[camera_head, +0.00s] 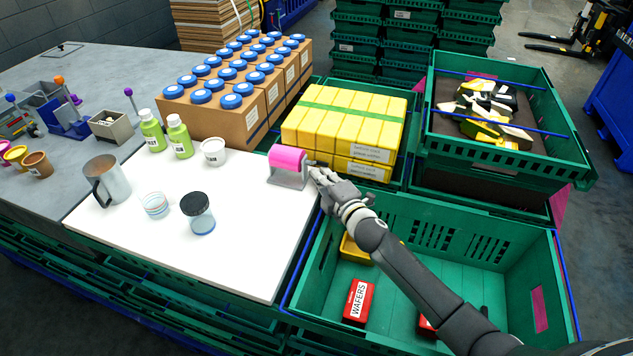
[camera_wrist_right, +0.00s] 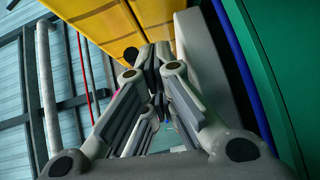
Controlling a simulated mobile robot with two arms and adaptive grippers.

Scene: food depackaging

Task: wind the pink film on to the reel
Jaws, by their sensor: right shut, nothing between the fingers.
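The pink film (camera_head: 287,158) is on a small grey reel stand (camera_head: 289,179) at the right edge of the white board. It looks like a smooth pink roll; any loose end is hidden or too small to tell. My right gripper (camera_head: 316,171) is at the right side of the stand, close to its crank side. Whether it touches the stand I cannot tell. In the right wrist view the fingers of my right gripper (camera_wrist_right: 152,65) are closed together with nothing between them. My left gripper is not in view.
Yellow packs (camera_head: 345,120) stand right behind my right gripper. A green crate (camera_head: 490,245) with red and yellow boxes lies below my right arm.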

